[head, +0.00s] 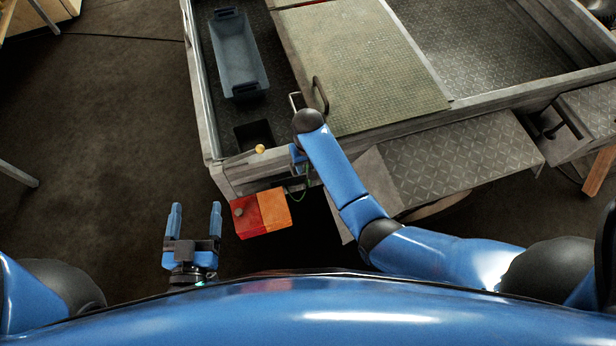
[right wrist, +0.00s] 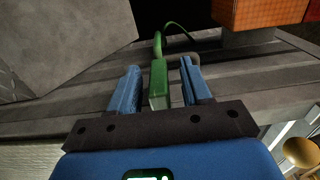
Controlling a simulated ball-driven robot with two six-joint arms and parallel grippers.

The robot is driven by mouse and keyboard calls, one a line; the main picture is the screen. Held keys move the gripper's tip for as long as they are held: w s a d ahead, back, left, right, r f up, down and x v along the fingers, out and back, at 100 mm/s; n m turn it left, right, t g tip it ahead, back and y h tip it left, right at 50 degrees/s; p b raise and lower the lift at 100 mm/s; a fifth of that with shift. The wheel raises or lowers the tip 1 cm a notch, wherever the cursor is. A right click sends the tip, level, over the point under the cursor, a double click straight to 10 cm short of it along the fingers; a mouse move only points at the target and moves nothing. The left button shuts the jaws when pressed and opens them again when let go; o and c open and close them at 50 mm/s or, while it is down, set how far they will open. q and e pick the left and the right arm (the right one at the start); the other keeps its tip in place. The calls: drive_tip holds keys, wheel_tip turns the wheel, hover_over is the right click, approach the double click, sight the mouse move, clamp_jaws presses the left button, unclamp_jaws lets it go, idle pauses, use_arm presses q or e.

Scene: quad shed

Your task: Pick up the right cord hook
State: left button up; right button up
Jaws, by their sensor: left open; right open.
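A green piece (right wrist: 158,82), which looks like the cord hook, sits at the trailer's edge in the right wrist view. A thin green cord runs from it and also shows in the head view (head: 305,186). A grey bent part lies beside its top. My right gripper (right wrist: 157,78) is open, with one finger on each side of the green piece; I cannot tell whether they touch it. In the head view my right wrist mostly hides this spot. My left gripper (head: 194,212) is open and empty above the floor at the left.
A red and orange lamp box (head: 273,210) hangs at the trailer's near corner. A blue-grey bin (head: 237,55) lies in the trailer bed. A metal ramp plate (head: 460,158) juts out at the right.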

drive_tip(key=shift+f, duration=0.35)
clamp_jaws()
drive_tip(key=shift+r, duration=0.1)
